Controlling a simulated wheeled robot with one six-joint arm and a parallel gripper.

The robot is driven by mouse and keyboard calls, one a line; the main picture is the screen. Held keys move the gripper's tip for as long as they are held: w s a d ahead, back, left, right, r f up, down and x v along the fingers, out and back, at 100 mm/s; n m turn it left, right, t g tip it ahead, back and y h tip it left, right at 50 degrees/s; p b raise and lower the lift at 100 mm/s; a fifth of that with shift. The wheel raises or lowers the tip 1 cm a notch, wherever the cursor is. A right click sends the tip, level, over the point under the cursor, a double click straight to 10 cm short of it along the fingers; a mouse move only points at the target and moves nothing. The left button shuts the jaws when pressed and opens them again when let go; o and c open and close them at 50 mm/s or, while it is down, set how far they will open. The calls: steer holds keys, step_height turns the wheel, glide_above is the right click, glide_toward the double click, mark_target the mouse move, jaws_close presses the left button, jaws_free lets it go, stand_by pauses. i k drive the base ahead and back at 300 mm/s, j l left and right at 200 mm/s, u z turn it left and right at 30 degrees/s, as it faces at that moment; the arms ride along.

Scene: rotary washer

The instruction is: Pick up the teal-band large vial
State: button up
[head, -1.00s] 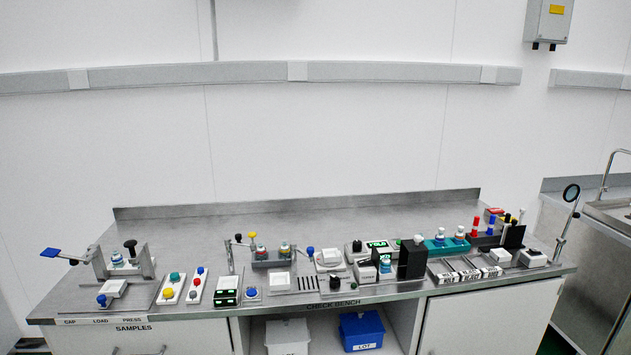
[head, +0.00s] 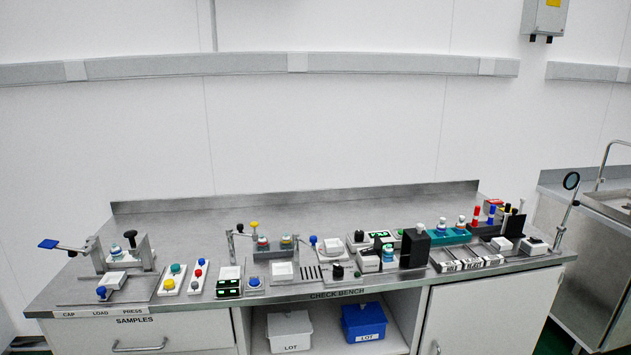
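Several small white-capped vials stand on the steel bench. One vial with a blue-green band (head: 388,253) stands beside the black upright block, right of centre. Two more vials stand in the teal rack, a left one (head: 441,227) and a right one (head: 461,223); their bands look bluish. Another vial (head: 117,253) sits in the press fixture at the left. Two vials with reddish (head: 262,243) and yellowish (head: 286,242) bands sit in a grey holder. At this size I cannot tell which one is the teal-band large vial. My gripper is not in view.
The black block (head: 415,248) stands close to the blue-green-banded vial. Bins (head: 363,322) sit below.

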mark_target(388, 252)
steer(key=i+l+u, duration=0.1)
steer(key=i, duration=0.5)
steer(key=i+l, duration=0.15)
steer(key=i, duration=0.45)
steer(key=i+l+u, duration=0.15)
steer(key=i, duration=0.45)
